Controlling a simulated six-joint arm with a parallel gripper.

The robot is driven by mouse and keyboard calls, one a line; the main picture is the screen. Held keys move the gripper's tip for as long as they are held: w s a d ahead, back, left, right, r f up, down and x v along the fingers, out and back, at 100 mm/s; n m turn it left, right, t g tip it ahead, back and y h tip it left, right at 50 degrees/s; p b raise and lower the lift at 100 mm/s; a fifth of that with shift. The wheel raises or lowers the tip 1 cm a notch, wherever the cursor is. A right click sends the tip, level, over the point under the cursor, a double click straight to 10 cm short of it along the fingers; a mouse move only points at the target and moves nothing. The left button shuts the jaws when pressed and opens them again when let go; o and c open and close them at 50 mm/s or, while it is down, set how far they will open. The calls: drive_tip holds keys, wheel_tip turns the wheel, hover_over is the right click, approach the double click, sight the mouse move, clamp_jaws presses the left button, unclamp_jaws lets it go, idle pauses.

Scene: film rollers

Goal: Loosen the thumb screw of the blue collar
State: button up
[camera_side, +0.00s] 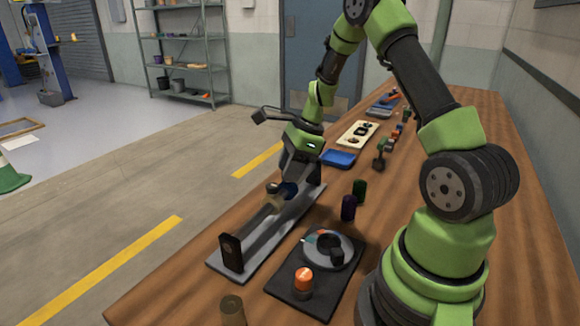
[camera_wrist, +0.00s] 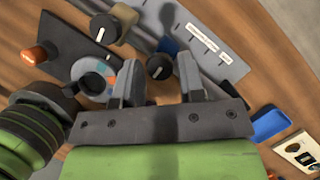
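The blue collar (camera_side: 288,190) sits on the grey rail, directly under my gripper (camera_side: 292,177), which partly hides it. In the wrist view a little of the blue collar (camera_wrist: 170,46) shows beyond the fingers. Its thumb screw, a black round knob with a white line (camera_wrist: 159,67), appears between the two fingertips of my gripper (camera_wrist: 159,75). The fingers stand apart, one on each side of the knob. Narrow gaps seem to show; I cannot tell whether the tips have reached the knob's height.
A tan collar (camera_side: 272,196) with a similar black knob (camera_wrist: 103,27) stands close by on the same rail (camera_side: 222,262). A dark plate (camera_side: 290,284) with an orange-topped cylinder (camera_side: 304,276) and a round dial lies nearby. A blue tray (camera_side: 338,159) and small cylinders stand on the wooden table.

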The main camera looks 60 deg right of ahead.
drive_tip(key=c, duration=0.5)
drive_tip(key=shift+c, duration=0.2)
drive_tip(key=shift+n, duration=0.3)
drive_tip(key=n+g+y, duration=0.1)
drive_tip(key=n, duration=0.2)
drive_tip(key=shift+w, duration=0.1)
drive_tip(key=n+g, duration=0.1)
drive_tip(key=n, duration=0.3)
drive_tip(key=shift+w+d+g, duration=0.1)
drive_tip(key=shift+g, duration=0.3)
drive_tip(key=n+g, duration=0.1)
drive_tip(key=n, duration=0.1)
drive_tip(key=n+g, duration=0.1)
drive_tip(key=n, duration=0.2)
drive_tip(key=shift+w+n, duration=0.15)
drive_tip(key=shift+n, duration=0.15)
drive_tip(key=n+g, duration=0.1)
drive_tip(key=n, duration=0.1)
drive_tip(key=n+h, duration=0.1)
drive_tip(key=n, duration=0.2)
drive_tip(key=shift+g, duration=0.4)
